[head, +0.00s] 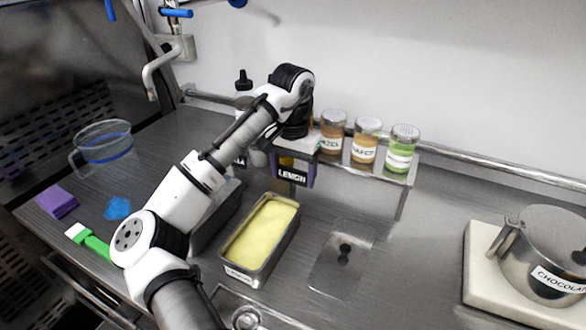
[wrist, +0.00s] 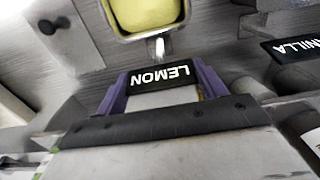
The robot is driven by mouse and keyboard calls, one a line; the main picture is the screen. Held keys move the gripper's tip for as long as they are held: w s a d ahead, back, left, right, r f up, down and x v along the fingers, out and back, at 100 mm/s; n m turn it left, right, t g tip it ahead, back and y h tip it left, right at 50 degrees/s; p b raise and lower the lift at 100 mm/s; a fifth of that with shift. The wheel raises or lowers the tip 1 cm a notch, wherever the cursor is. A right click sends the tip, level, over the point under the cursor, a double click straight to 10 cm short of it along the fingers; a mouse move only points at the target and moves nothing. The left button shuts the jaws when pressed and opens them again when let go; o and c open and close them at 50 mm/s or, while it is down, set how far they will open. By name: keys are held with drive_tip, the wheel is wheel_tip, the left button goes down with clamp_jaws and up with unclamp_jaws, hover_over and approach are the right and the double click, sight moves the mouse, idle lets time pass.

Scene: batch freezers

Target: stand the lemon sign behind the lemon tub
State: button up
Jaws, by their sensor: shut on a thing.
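The lemon sign (head: 291,177) is a small black plate with white LEMON lettering. My gripper (head: 296,168), with purple fingers, is shut on it and holds it upright above the counter. The sign also shows between the fingers in the wrist view (wrist: 161,76), its lettering upside down. The lemon tub (head: 236,272) is a steel pan of pale yellow ice cream. It stands in front of and a little left of the sign in the head view, and its rim (wrist: 111,30) shows at the top of the wrist view. The sign is apart from the tub.
Several labelled jars (head: 366,141) stand on a ledge at the back. A VANILLA sign (wrist: 292,48) shows at right in the wrist view. A CHOCOLATE pot (head: 545,255) stands on a pale base at right.

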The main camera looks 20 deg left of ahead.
drive_tip(key=o, duration=1.4)
drive_tip(key=shift+o, duration=0.3)
drive_tip(key=shift+r, duration=0.15)
wheel_tip(320, 180, up, 5)
drive_tip(key=p, duration=0.6)
drive_tip(key=shift+r+p, duration=0.85)
drive_tip(key=shift+r, duration=1)
